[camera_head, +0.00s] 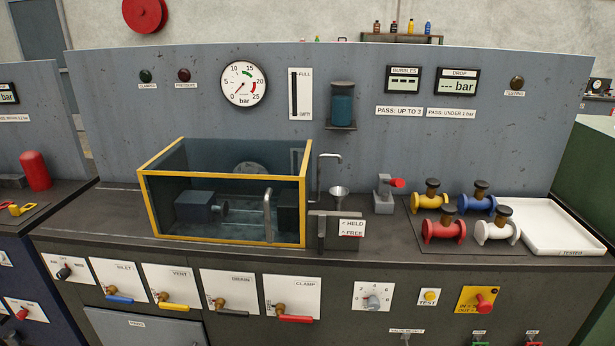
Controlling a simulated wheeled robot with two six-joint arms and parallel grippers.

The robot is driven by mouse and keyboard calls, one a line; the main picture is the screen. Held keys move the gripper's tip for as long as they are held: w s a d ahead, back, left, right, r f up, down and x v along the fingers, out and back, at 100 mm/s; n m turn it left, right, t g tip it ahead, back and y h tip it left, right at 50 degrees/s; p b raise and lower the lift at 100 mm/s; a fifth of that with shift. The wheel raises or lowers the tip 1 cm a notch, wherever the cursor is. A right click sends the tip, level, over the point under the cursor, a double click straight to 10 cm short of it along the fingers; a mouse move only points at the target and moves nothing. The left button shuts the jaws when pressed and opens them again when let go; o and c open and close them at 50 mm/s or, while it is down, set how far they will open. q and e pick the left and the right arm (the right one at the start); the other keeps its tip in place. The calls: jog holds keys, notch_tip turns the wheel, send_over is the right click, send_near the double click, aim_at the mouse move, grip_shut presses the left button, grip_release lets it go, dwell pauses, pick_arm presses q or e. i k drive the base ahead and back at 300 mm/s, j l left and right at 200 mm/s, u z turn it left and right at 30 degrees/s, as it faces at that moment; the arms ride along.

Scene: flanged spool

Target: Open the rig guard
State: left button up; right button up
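The rig guard (228,190) is a see-through box with a yellow frame. It stands on the left half of the dark bench top in the head view and looks closed around the rig. Through its panels I see a dark block (198,207) with a short nozzle, another dark block at the right, and a metal handle-like bar (268,215) near the front panel. Neither of my grippers shows in the head view.
Right of the guard are a funnel (339,192), a "HELD/FREE" sign (352,228), a red-knobbed valve (384,195), several coloured spools (445,226) and a white tray (562,226). Coloured-handled valves (294,318) line the front panel.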

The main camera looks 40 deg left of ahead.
aim_at(270, 234)
jog(key=u, duration=1.7)
